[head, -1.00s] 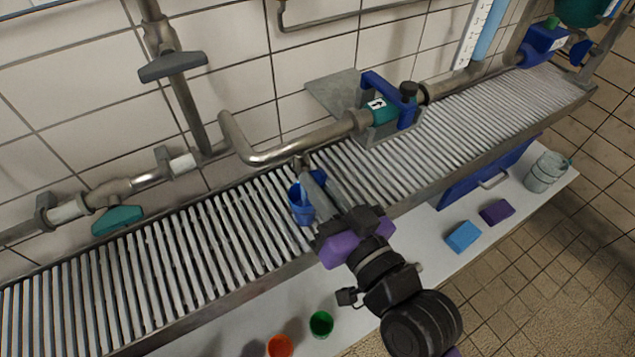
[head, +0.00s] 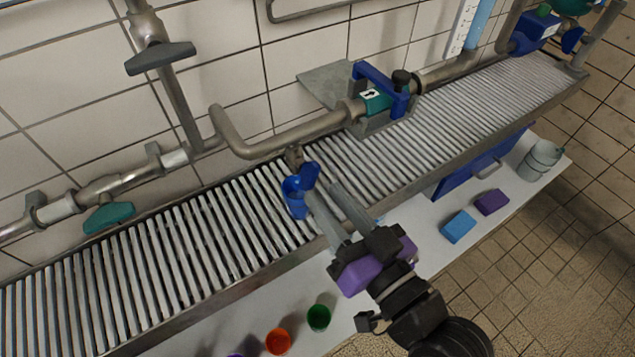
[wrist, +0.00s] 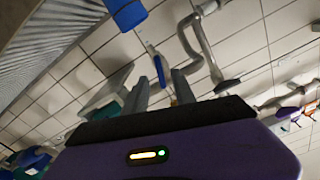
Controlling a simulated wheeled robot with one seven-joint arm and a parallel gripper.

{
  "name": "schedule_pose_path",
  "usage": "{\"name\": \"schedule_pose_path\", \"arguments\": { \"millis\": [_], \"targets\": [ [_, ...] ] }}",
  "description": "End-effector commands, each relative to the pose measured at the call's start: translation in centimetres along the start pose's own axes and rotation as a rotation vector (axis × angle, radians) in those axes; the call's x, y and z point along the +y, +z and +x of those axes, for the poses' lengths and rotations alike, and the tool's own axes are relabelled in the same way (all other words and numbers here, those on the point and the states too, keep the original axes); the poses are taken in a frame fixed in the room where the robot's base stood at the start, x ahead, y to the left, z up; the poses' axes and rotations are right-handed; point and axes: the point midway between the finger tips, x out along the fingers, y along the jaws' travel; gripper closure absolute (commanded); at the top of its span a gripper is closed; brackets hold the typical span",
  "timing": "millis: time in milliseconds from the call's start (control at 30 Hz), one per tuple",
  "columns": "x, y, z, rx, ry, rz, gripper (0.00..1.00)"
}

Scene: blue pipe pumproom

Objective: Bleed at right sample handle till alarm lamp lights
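A small blue handle (head: 309,175) sits on a short tap under the bent grey pipe (head: 290,140). A blue cup (head: 295,199) stands on the slatted grating just below it. My gripper (head: 322,190) is open and empty, its two grey fingers spread apart just right of and below the blue handle. In the wrist view, the blue handle (wrist: 159,70) shows beyond the gap between the fingertips, apart from them. The blue cup (wrist: 127,12) is at the top of that view. I cannot pick out an alarm lamp. Any liquid flow is too small to tell.
A teal valve with a blue bracket (head: 380,92) is on the pipe to the right. A teal handle (head: 109,217) and a grey handle (head: 160,58) are at left. Orange (head: 278,341) and green (head: 319,317) cups and blue (head: 459,227) and purple (head: 492,202) blocks lie on the white shelf.

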Motion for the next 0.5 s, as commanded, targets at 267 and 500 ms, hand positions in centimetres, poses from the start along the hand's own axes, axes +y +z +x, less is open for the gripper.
{"name": "schedule_pose_path", "arguments": {
  "millis": [267, 500],
  "targets": [
    [0.0, 0.0, -2.2, 0.000, 0.000, -0.001, 0.68],
    [0.0, 0.0, -2.3, 0.000, 0.000, -0.001, 0.68]
  ]
}}
